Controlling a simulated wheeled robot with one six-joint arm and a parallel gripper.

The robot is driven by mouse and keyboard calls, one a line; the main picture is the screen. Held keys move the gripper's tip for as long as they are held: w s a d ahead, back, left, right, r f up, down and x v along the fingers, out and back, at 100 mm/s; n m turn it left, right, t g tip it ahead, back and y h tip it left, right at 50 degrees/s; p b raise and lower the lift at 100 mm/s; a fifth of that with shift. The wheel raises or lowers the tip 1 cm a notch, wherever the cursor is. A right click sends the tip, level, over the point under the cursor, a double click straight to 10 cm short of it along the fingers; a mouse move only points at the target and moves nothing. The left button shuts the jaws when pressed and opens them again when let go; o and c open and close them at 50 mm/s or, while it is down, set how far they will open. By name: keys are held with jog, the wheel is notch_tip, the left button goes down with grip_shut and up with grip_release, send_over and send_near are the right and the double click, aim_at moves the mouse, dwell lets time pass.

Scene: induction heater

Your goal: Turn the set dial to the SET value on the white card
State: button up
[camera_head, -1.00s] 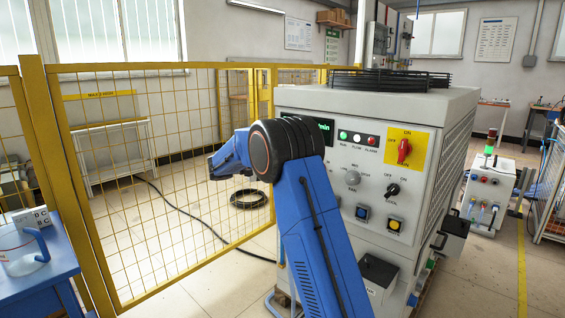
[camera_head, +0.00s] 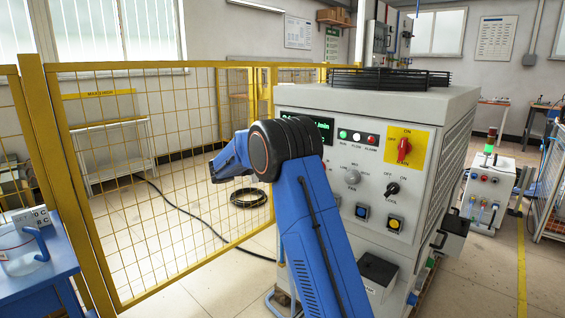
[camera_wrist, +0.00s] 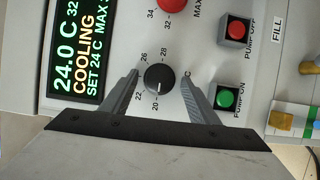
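The black round set dial (camera_wrist: 159,78) is in the middle of the wrist view, with marks 20, 22 and 26 readable around it. My gripper (camera_wrist: 160,74) is open, its two grey fingers on either side of the dial with a gap at each side. The left finger covers part of the scale between 22 and 26. The display (camera_wrist: 77,45) reads 24.0 C, COOLING, SET 24 C. The white card (camera_head: 35,216) stands at the left edge in the head view; only part of its text shows.
A red knob (camera_wrist: 172,3), a red pump-off button (camera_wrist: 236,29) and a green pump-on button (camera_wrist: 227,98) are near the dial. The large grey heater cabinet (camera_head: 440,150) stands behind my arm, and a yellow mesh fence (camera_head: 170,190) is to the left.

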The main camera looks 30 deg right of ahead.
jog(key=shift+a, duration=0.1)
jog(key=a, duration=1.7)
jog(key=shift+w+a, duration=0.15)
jog(key=shift+w, duration=0.25)
jog(key=shift+f, duration=0.1)
